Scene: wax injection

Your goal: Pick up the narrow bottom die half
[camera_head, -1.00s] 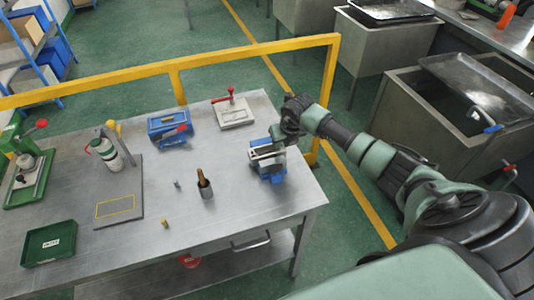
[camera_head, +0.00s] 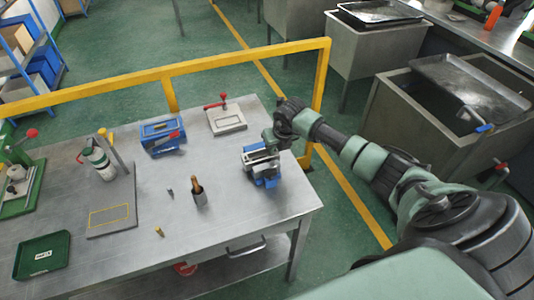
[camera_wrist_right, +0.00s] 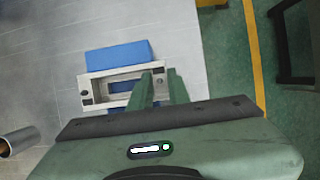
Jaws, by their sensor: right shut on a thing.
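The narrow bottom die half is a silver, rectangular metal frame (camera_wrist_right: 98,88) with an opening and dark corner holes. In the head view the die half (camera_head: 258,155) sits over a blue block (camera_head: 266,182) near the table's right end. Blue shows on both sides of it in the wrist view. My right gripper (camera_head: 268,138) is shut on the die half's right end, with its two green fingers (camera_wrist_right: 158,82) across it. I cannot tell whether the die half is clear of the blue block. My left gripper is not in view.
A blue box (camera_head: 161,137), a clamp plate with a red handle (camera_head: 226,118), a dark cup holding a brown-handled tool (camera_head: 199,196) and a green tray (camera_head: 42,255) stand on the metal table (camera_head: 150,262). A yellow rail (camera_head: 220,58) runs behind.

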